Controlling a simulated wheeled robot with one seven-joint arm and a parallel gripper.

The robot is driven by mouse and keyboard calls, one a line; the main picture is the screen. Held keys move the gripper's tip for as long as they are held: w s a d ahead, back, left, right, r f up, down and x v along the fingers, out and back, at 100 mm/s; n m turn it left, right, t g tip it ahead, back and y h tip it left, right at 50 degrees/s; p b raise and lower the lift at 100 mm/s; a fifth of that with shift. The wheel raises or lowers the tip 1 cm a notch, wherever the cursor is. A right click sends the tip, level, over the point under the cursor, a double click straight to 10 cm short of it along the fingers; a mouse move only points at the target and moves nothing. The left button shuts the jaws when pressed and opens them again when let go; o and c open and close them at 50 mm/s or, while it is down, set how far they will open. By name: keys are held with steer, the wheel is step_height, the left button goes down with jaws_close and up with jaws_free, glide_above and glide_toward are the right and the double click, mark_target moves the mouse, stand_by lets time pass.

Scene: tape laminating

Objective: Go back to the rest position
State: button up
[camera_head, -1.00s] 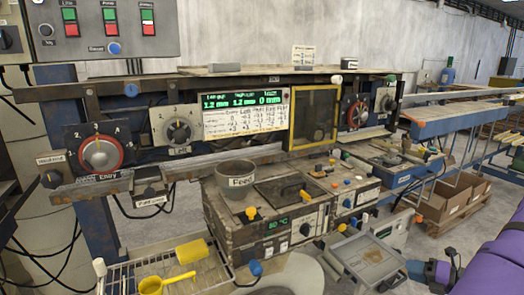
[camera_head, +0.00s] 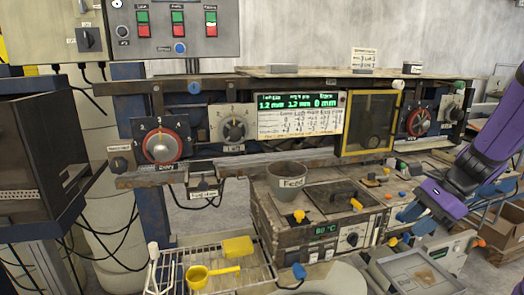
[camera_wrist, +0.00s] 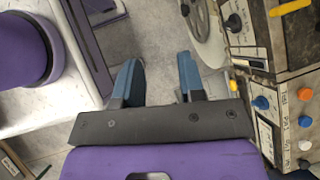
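My gripper (camera_head: 408,214) is at the right in the head view, at the end of my purple arm, in front of the right part of the machine bench. In the wrist view its two blue fingers (camera_wrist: 158,76) stand apart with nothing between them, above a grey floor. The gripper is open and empty. The machine (camera_head: 230,165) has dials, a green display and a yellow-framed window.
A grey cup marked Feed (camera_head: 287,184) stands on the heater box (camera_head: 317,232). A yellow scoop (camera_head: 197,277) lies on a wire rack (camera_head: 172,268) at the lower left. A dark cabinet (camera_head: 38,165) stands at the left. A grey case (camera_head: 415,272) is at the lower right.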

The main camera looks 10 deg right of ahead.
steer(key=s+a+r+n+t+h, duration=0.1)
steer(key=s+a+r+n+h, duration=0.2)
steer(key=s+a+r+n, duration=0.3)
steer(key=s+a+r+n+t+h, duration=0.2)
steer(key=s+a+r+n+h, duration=0.2)
steer(key=r+n, duration=0.5)
steer(key=s+a+n, duration=0.2)
steer(key=a+n, duration=0.1)
steer(key=n, duration=0.1)
steer(key=shift+r, duration=0.25)
